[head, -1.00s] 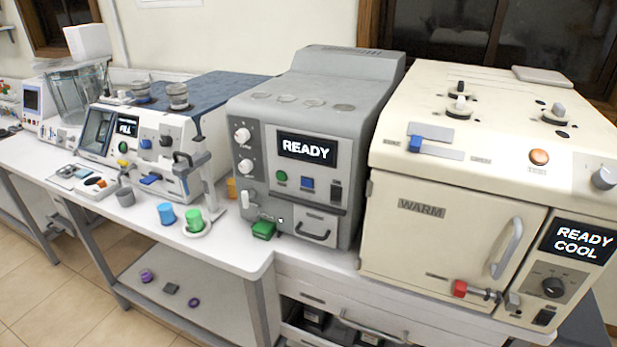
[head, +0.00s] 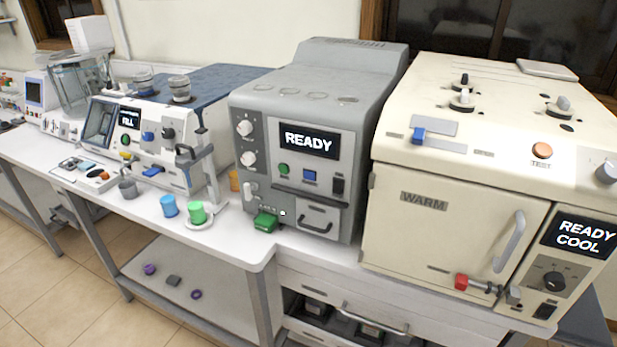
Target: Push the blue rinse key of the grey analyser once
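The grey analyser (head: 350,215) stands in the middle of the bench and its screen (head: 309,141) reads READY. The blue rinse key (head: 310,176) is a small square button below the screen, between a round green button (head: 284,169) and a black switch (head: 338,185). Nothing covers the key. Neither of my grippers shows in the head view.
The cream oven (head: 410,235) stands close on the right, its handle and red-tipped lever (head: 462,282) sticking out. A green block (head: 265,222) lies at the analyser's front left.

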